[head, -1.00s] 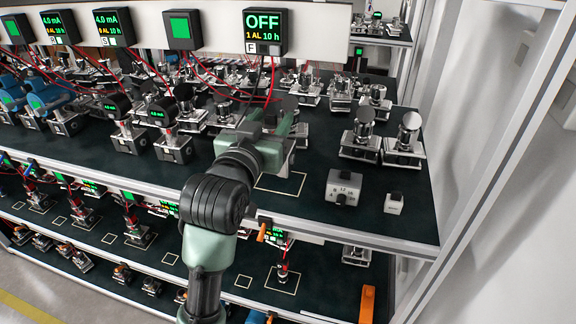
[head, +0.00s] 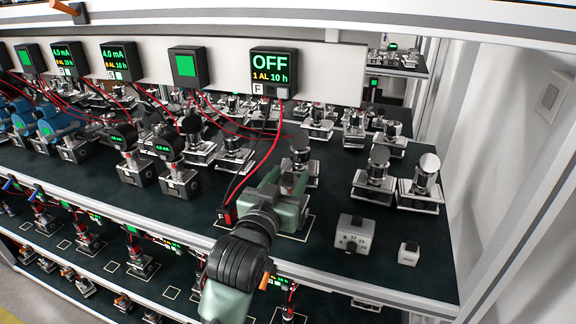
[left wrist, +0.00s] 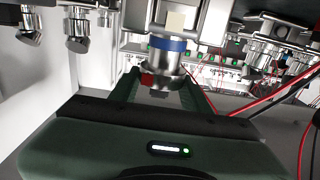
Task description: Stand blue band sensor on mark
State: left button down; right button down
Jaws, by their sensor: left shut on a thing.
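My left gripper (head: 287,188) is low over the front part of the upper shelf, its body covering much of a white outlined mark (head: 303,233). In the left wrist view the left gripper (left wrist: 162,82) is shut on a silver sensor with a blue band (left wrist: 170,45). A red part shows beside one finger. In the head view the blue band cannot be made out, and the gripper hides where the held sensor meets the shelf. My right gripper is not in view.
A dial box (head: 354,235) and a small switch block (head: 409,253) stand right of the mark. Two silver sensors (head: 372,178) stand behind them. Red and black leads run from the OFF display (head: 272,73) to a red connector (head: 228,215) left of the gripper. The shelf's front edge is close.

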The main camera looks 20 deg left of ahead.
pick_arm(q)
jog(key=shift+s+f, duration=0.1)
jog(key=shift+f, duration=0.4)
jog(key=c, duration=0.8)
grip_release()
jog(key=shift+f, duration=0.2)
jog(key=shift+o, duration=0.5)
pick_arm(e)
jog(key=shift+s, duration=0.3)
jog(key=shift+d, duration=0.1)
pick_arm(q)
jog(key=shift+s+r, duration=0.1)
jog(key=shift+r, duration=0.05)
